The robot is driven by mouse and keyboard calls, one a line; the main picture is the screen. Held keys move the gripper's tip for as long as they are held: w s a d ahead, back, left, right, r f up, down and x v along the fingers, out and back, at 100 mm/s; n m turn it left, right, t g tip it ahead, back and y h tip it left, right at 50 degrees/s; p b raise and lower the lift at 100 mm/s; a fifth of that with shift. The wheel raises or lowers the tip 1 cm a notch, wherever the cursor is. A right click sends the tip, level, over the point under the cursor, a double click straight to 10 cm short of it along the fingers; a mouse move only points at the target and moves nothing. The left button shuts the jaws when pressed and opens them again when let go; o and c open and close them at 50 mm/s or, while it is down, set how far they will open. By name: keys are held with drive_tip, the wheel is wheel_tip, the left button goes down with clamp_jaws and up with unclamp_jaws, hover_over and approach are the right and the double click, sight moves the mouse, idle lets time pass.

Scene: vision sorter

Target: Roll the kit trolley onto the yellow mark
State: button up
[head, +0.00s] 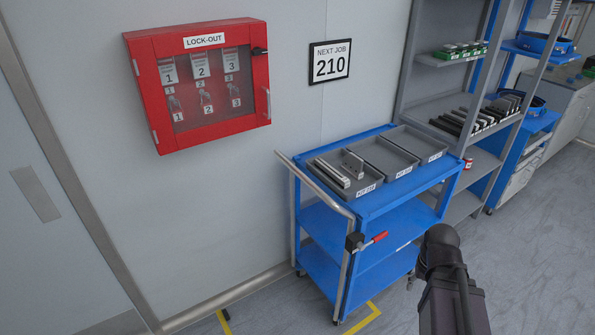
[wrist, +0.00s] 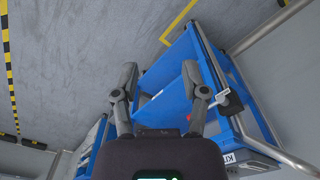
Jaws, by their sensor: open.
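The blue kit trolley (head: 402,200) stands by the wall with grey kit trays (head: 385,158) on its top shelf. Its silver handle (head: 312,186) is at its left end. A red lever on a black fitting (head: 354,242) sits at its near post. Pieces of the yellow mark (head: 366,318) show on the floor at the trolley's near left foot; the rest is out of frame or hidden. In the wrist view, the trolley (wrist: 172,64) lies beyond my open, empty gripper (wrist: 160,74), and a yellow line (wrist: 181,20) shows above it.
A red lock-out cabinet (head: 200,85) and a "NEXT JOB 210" sign (head: 330,61) hang on the wall. A grey shelf rack (head: 430,105) stands right behind the trolley. Open floor (head: 545,240) lies at the right. Black and yellow striped tape (wrist: 10,80) shows at the left in the wrist view.

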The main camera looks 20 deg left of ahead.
drive_tip(key=shift+w+d, duration=0.2)
